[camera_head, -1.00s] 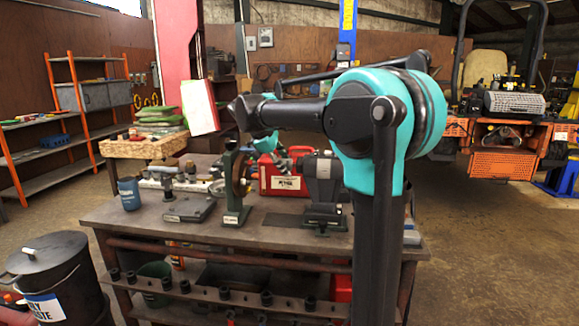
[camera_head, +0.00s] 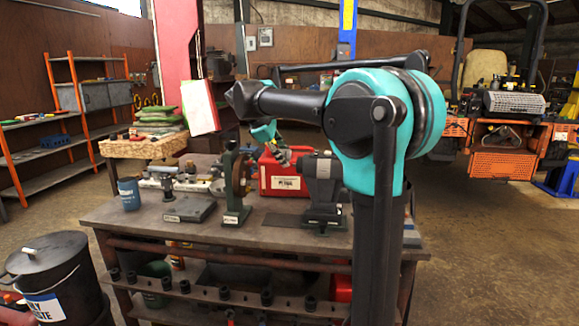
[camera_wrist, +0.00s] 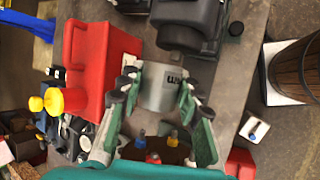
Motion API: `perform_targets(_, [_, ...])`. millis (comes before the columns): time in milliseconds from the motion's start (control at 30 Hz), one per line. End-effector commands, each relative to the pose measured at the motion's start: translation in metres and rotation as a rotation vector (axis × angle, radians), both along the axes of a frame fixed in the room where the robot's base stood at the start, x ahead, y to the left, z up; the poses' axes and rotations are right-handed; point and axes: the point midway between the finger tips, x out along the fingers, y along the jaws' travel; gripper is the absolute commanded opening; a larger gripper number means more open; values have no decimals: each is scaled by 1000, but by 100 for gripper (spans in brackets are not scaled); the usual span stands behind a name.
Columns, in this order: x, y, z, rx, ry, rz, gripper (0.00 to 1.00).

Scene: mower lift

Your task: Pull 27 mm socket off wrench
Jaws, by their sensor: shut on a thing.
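In the wrist view, my gripper (camera_wrist: 158,90) has its green fingers closed on both sides of a grey cylinder with a small dark mark, which looks like the socket (camera_wrist: 155,101). Just beyond it is a dark, rounded machine with a short stub, apparently the wrench (camera_wrist: 188,18). I cannot tell whether the stub and socket still touch. In the head view, the dark machine (camera_head: 323,168) stands on a mount on the bench.
A red can (camera_wrist: 108,55) with a yellow cap stands close to the left of my gripper; in the head view it is behind the machine. The workbench (camera_head: 270,232) carries a green upright stand (camera_head: 235,190) and a blue mug (camera_head: 129,194). A black bin (camera_head: 55,275) stands front left.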

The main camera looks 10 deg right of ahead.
Motion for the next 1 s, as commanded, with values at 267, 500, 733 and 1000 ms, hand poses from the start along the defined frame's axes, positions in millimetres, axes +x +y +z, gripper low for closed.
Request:
perform_targets(267, [0, 0, 21, 0, 0, 0, 0])
perform_targets(500, [0, 0, 38, 0, 0, 0, 0])
perform_targets(733, [0, 0, 53, 0, 0, 0, 0])
perform_targets(1000, [0, 0, 57, 0, 0, 0, 0])
